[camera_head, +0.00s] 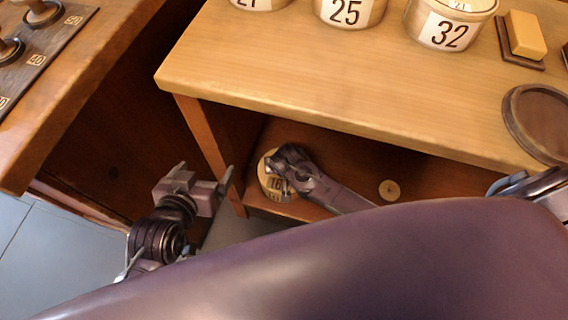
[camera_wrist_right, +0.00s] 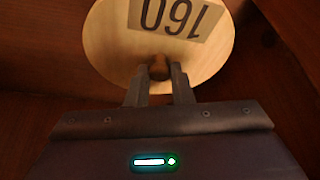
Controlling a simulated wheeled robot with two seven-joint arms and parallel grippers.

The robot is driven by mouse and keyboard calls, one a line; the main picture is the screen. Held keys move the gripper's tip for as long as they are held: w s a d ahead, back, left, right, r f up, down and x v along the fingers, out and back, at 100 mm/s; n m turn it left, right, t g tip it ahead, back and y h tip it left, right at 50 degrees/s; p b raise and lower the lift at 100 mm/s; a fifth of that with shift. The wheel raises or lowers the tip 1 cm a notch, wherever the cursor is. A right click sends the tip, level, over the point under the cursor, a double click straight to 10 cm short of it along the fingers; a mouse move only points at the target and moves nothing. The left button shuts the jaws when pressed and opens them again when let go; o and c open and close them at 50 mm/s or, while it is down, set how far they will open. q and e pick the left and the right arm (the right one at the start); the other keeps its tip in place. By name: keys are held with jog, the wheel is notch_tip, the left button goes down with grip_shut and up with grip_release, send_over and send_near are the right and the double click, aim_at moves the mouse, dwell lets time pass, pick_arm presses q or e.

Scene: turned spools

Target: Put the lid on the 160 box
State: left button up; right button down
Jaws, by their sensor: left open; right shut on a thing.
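A pale round wooden piece labelled 160 (camera_head: 264,177) is at the front left of the low shelf under the table. My left gripper (camera_head: 204,184) is open and empty, left of the table leg.
Tubs marked 25 (camera_head: 348,12) and 32 (camera_head: 447,27) stand on the table (camera_head: 300,75), with a yellow block (camera_head: 526,35) and a dark round dish (camera_head: 545,125). A counter (camera_head: 75,75) with knobbed pieces stands left.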

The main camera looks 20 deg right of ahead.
dwell(0.3)
jog(key=c, duration=0.8)
grip_release()
jog(key=shift+f, duration=0.1)
jog(key=shift+r+p, duration=0.7)
jog(key=shift+p, duration=0.25)
jog(key=shift+r, duration=0.1)
jog(key=shift+r+p, duration=3.55)
jog(key=shift+p, duration=0.65)
jog(key=shift+f, duration=0.1)
